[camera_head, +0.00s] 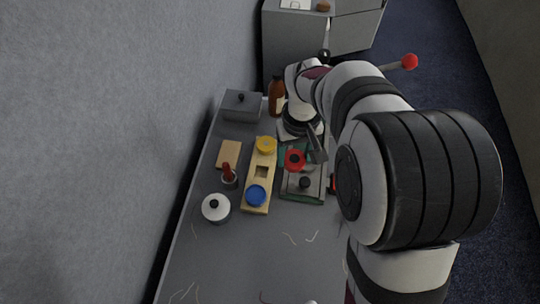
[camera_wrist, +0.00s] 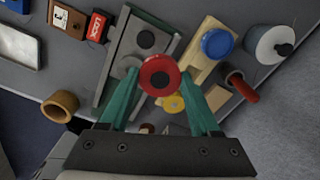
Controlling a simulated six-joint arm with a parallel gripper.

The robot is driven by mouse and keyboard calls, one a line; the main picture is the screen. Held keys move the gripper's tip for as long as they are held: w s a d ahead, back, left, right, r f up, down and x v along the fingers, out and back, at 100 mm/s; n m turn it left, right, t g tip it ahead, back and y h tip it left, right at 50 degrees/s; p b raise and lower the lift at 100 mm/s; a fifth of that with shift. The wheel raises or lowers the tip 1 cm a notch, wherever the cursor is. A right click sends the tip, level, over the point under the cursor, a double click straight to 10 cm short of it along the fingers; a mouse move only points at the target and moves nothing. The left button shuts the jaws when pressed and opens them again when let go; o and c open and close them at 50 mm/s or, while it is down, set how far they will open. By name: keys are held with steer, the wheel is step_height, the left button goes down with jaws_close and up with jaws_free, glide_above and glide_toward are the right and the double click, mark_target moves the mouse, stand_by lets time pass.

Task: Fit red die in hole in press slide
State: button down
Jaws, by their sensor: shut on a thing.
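The red die (camera_head: 294,159), a red disc with a dark centre, is held between the teal fingers of my gripper (camera_wrist: 159,90). It also shows in the wrist view (camera_wrist: 150,67). My gripper is shut on it, above the near part of the press. The press (camera_head: 301,198) has a green base and a grey slide (camera_wrist: 157,22). A dark round shape (camera_wrist: 145,39) and a greyer round shape (camera_wrist: 128,63) show on the press; I cannot tell for sure which is the hole. The die partly covers the press in the wrist view.
Left of the press is a wooden rack (camera_head: 262,172) with a yellow die (camera_head: 266,145), a blue die (camera_head: 255,195) and an empty square recess. A red-handled tool (camera_head: 228,173), white pot (camera_head: 216,208), grey box (camera_head: 241,106) and bottle (camera_head: 276,96) stand around. The table's front is mostly clear.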

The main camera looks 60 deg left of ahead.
steer(key=shift+w+a+f, duration=0.25)
steer(key=shift+w+f, duration=0.65)
steer(key=shift+w, duration=0.15)
steer(key=shift+w+a+f, duration=0.2)
steer(key=shift+w+f, duration=0.7)
steer(key=shift+w, duration=0.15)
steer(key=shift+w+a+f, duration=0.25)
steer(key=shift+w+f, duration=0.65)
steer(key=shift+w, duration=0.15)
steer(key=shift+f, duration=0.95)
steer(key=shift+c, duration=0.2)
jaws_free()
step_height(320, 180, up, 16)
